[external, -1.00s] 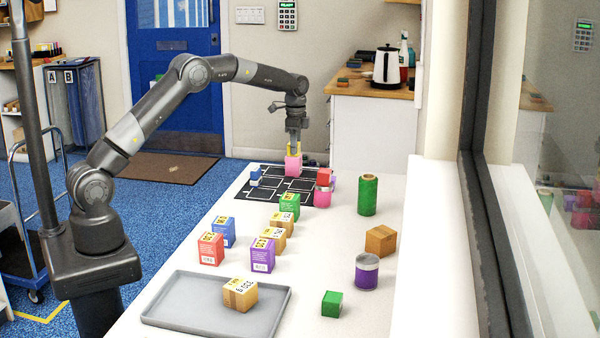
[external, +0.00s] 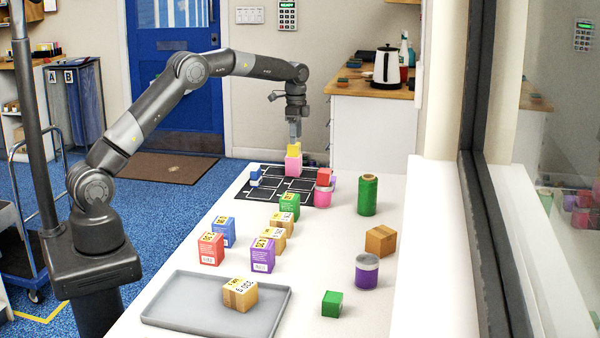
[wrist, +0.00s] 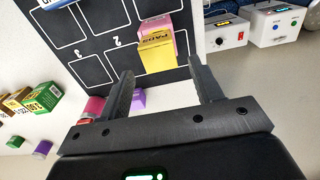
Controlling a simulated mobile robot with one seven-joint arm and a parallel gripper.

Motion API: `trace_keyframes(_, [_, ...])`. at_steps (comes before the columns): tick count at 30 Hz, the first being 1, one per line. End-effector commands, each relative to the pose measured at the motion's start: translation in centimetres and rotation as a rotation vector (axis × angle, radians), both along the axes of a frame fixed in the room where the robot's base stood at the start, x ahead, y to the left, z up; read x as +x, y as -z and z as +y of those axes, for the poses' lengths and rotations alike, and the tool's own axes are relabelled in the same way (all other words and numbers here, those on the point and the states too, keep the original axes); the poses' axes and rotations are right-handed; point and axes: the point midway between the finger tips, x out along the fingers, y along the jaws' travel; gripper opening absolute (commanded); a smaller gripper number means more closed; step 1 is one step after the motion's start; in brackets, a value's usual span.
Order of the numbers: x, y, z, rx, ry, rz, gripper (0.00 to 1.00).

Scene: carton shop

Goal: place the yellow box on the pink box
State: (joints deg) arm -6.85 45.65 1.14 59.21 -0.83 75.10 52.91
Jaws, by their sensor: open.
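The yellow box (external: 294,149) rests on top of the pink box (external: 293,166), which stands on the black grid mat (external: 268,187) at the far end of the table. In the wrist view the yellow box (wrist: 157,53) covers part of the pink box (wrist: 155,22). My gripper (external: 295,138) is above the yellow box. In the wrist view its two fingers (wrist: 165,85) are spread apart with nothing between them, and the yellow box lies beyond their tips.
A red box on a pink can (external: 323,196) stands right of the stack, with a purple thing beside it. A small blue and white stack (external: 255,176) is on the mat's left. Several boxes and a grey tray (external: 170,312) are nearer. A green can (external: 367,195) stands at right.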

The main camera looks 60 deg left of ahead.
Motion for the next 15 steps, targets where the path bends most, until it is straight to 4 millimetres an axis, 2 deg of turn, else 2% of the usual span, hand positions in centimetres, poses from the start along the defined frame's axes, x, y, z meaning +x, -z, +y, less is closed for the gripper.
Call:
trace_keyframes(3, [0.1,-2.8,0.0,0.0,0.0,-0.003,0.59])
trace_keyframes(9, [0.0,-6.4,0.0,-0.001,-0.001,-0.002,0.59])
trace_keyframes(15, [0.0,-7.9,0.0,-0.001,-0.001,0.001,0.59])
